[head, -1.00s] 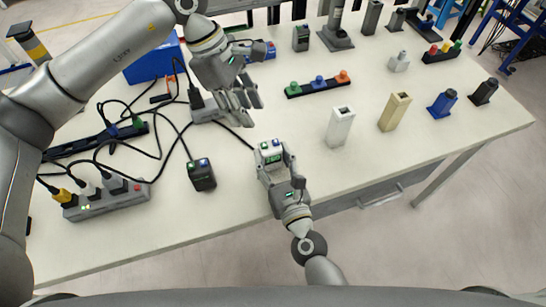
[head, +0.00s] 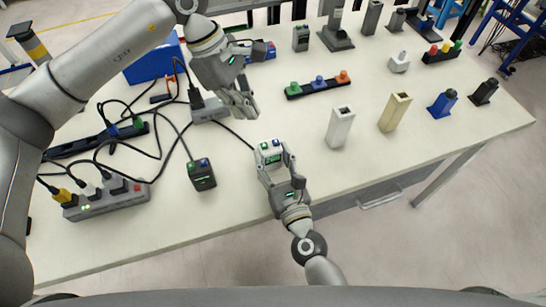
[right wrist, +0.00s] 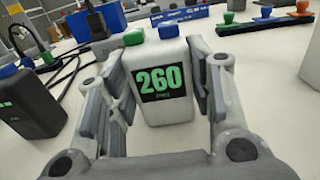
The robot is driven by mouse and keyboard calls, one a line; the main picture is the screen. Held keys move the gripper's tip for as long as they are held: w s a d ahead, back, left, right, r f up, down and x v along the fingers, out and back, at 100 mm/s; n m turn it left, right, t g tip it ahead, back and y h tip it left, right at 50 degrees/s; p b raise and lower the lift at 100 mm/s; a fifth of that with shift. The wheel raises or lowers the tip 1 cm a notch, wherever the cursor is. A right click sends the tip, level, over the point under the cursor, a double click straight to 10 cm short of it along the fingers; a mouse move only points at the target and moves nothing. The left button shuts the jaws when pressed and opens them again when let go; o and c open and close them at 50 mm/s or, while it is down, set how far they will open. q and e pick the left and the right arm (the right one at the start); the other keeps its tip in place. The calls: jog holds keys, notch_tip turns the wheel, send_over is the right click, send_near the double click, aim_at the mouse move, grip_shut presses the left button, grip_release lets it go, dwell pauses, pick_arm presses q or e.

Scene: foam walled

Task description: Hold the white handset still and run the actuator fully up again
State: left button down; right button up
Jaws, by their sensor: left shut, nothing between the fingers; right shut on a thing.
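The white handset (head: 270,152) is near the table's front edge, with a green and a blue button on top. In the right wrist view its display (right wrist: 161,82) reads 260 in green. My right gripper (head: 273,164) is shut on the handset, with a finger on each side of it. It also shows in the right wrist view (right wrist: 165,100). My left gripper (head: 246,110) is shut and empty, up and left of the handset and apart from it. A white column (head: 340,128) stands right of the handset. I cannot tell which part is the actuator.
A power strip (head: 107,200) and loose cables occupy the left side. A black button bar (head: 318,87) lies behind the white column.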

pick_arm(q)
jog(key=shift+d, duration=0.1)
dwell(0.6)
jog(key=shift+s+d+r+t+h, duration=0.4)
jog(key=shift+d+t+h, duration=0.35)
jog(key=shift+t, duration=0.1)
jog(key=shift+s+d+r+t+h, duration=0.4)
jog(key=shift+d+t+h, duration=0.2)
jog(key=shift+t+h, duration=0.25)
jog(key=shift+s+d+r+t+h, duration=0.4)
jog(key=shift+d+t+h, duration=0.3)
jog(key=shift+t, duration=0.2)
send_near(277, 144)
jog(key=shift+w+d+f, duration=0.3)
jog(key=shift+d+f, duration=0.1)
jog(key=shift+d, duration=0.3)
jog(key=shift+w+d+f, duration=0.3)
jog(key=shift+d+f, duration=0.1)
jog(key=shift+d, duration=0.25)
jog(key=shift+w+d+f, duration=0.35)
jog(key=shift+d, duration=0.35)
jog(key=shift+f, duration=0.4)
jog(key=shift+f, duration=0.5)
dwell(1.4)
